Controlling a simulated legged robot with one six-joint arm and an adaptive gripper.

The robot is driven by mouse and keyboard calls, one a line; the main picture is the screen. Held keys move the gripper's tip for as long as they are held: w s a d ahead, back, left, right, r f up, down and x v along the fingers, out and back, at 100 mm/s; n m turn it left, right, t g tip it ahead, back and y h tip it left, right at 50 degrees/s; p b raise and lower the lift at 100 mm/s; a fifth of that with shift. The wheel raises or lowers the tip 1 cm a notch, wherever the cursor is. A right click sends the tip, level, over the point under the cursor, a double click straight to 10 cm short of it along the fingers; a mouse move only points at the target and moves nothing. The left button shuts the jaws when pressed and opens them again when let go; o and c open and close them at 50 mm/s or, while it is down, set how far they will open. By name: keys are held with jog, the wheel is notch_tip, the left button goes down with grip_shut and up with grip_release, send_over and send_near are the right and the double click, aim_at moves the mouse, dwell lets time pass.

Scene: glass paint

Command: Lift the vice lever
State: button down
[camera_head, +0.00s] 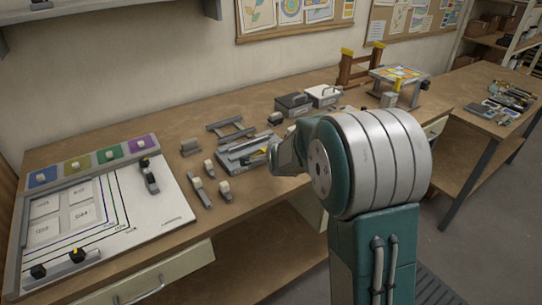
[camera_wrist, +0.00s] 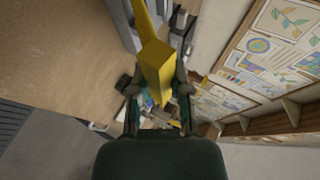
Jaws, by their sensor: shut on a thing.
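A yellow lever (camera_wrist: 156,66) with a blocky end sits between the two fingers of my gripper (camera_wrist: 158,93) in the wrist view. The gripper is shut on this end. The lever's thinner bar runs from the block to the top edge of that view, beside a grey body.
The stand with the colourful panel (camera_head: 399,73) is at the back right of the workbench (camera_head: 110,138). Dark and light boxes, small tools and grey holders lie along the bench. A white drawing board (camera_head: 165,205) lies at the left. A second table (camera_head: 462,92) stands at the right.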

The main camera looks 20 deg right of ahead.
jog(key=shift+w+d+r, duration=0.1)
jog(key=shift+w+r, duration=0.35)
jog(key=shift+w+a+r, duration=0.3)
jog(key=shift+w+r, duration=0.05)
jog(key=shift+w, duration=0.1)
jog(key=c, duration=0.6)
grip_release()
jog(key=v, duration=1.2)
jog(key=shift+f, duration=0.1)
jog(key=shift+w, duration=0.1)
